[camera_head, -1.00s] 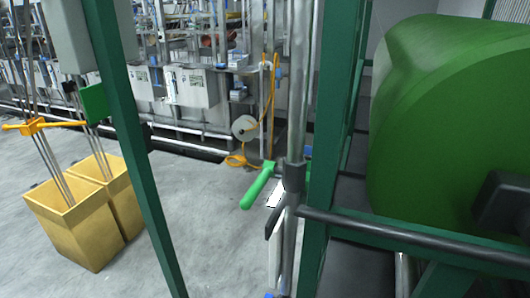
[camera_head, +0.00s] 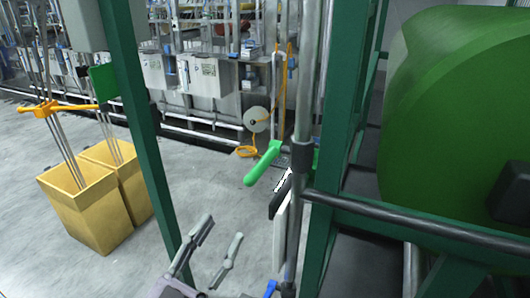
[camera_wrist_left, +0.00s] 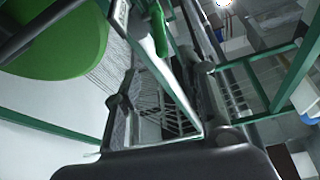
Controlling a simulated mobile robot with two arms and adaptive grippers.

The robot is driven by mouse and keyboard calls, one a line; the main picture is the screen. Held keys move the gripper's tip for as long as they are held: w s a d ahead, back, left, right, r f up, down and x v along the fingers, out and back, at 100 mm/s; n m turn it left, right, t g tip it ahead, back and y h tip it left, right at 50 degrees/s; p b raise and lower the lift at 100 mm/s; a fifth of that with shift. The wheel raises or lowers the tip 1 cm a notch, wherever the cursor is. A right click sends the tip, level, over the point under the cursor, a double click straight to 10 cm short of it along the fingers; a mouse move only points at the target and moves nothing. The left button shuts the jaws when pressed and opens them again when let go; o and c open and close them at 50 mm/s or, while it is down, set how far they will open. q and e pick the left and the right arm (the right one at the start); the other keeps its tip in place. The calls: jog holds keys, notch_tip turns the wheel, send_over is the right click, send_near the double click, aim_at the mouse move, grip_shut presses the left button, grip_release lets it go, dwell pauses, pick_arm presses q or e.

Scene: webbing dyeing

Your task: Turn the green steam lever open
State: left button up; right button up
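The green steam lever (camera_head: 263,163) is a bright green handle on the grey vertical pipe (camera_head: 304,120). It sticks out from the pipe toward the lower left. My left gripper (camera_head: 223,229) comes in from the bottom of the head view. Its two fingers are apart, with nothing between them, below and left of the lever and clear of it. In the left wrist view, the open fingers (camera_wrist_left: 162,85) frame the lower middle, and a green bar that looks like the lever (camera_wrist_left: 159,32) shows beyond them. My right gripper is not in view.
A green frame post (camera_head: 142,130) stands left of the lever and another (camera_head: 342,130) right of it. A dark horizontal rail (camera_head: 420,232) and a large green drum (camera_head: 455,120) fill the right. Yellow bins (camera_head: 88,212) stand on the floor at left. Floor between the posts is clear.

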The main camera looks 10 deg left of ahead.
pick_arm(q)
jog(key=b, duration=0.7)
send_near(265, 160)
jog(key=w, duration=0.1)
jog(key=p+x, duration=0.1)
jog(key=x, duration=0.1)
jog(key=p+x, duration=0.1)
jog(key=x, duration=0.2)
jog(key=p+x, duration=0.1)
jog(key=x, duration=0.2)
jog(key=shift+d+r, duration=0.15)
jog(key=shift+r, duration=0.25)
jog(key=shift+w+d+r, duration=0.1)
jog(key=shift+w+d, duration=0.1)
jog(key=shift+w, duration=0.25)
jog(key=shift+c, duration=0.4)
grip_shut()
